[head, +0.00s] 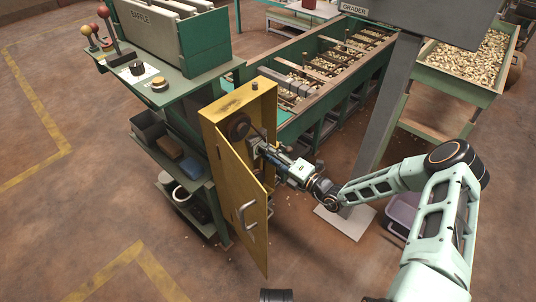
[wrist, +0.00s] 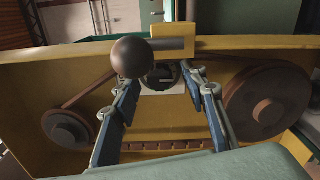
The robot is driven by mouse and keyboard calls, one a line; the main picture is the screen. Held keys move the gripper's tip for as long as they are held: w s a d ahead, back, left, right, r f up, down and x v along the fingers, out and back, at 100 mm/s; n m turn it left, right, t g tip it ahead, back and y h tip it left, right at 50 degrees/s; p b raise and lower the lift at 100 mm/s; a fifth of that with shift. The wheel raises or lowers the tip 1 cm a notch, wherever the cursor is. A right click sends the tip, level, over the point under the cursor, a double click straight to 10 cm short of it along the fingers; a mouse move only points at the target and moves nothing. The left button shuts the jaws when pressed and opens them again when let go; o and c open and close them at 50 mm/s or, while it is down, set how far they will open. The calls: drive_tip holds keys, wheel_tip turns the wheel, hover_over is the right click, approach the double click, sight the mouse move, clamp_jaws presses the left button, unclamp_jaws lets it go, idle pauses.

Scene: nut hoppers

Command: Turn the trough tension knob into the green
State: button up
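A dark round knob (wrist: 161,74) sits on a pale plate at the back of an open yellow cabinet (wrist: 281,58). I take it for the trough tension knob; its scale and any green mark cannot be made out. My gripper (wrist: 163,82) is open, with its two blue-padded fingers on either side of the knob; I cannot tell whether they touch it. In the head view my gripper (head: 261,150) reaches into the yellow cabinet (head: 262,97) past its open door (head: 238,190), and the knob is hidden there.
A dark ball (wrist: 132,57) stands close by the left finger. A small pulley (wrist: 67,129) and a large pulley (wrist: 254,101) with a belt flank the gripper. A purple bin (head: 402,214) is on the floor.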

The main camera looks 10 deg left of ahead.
drive_tip(key=shift+c, duration=0.7)
clamp_jaws()
drive_tip(key=shift+m, duration=0.3)
drive_tip(key=shift+m+p, duration=1.1)
drive_tip(key=shift+m, duration=4.1)
drive_tip(key=shift+o, duration=0.7)
unclamp_jaws()
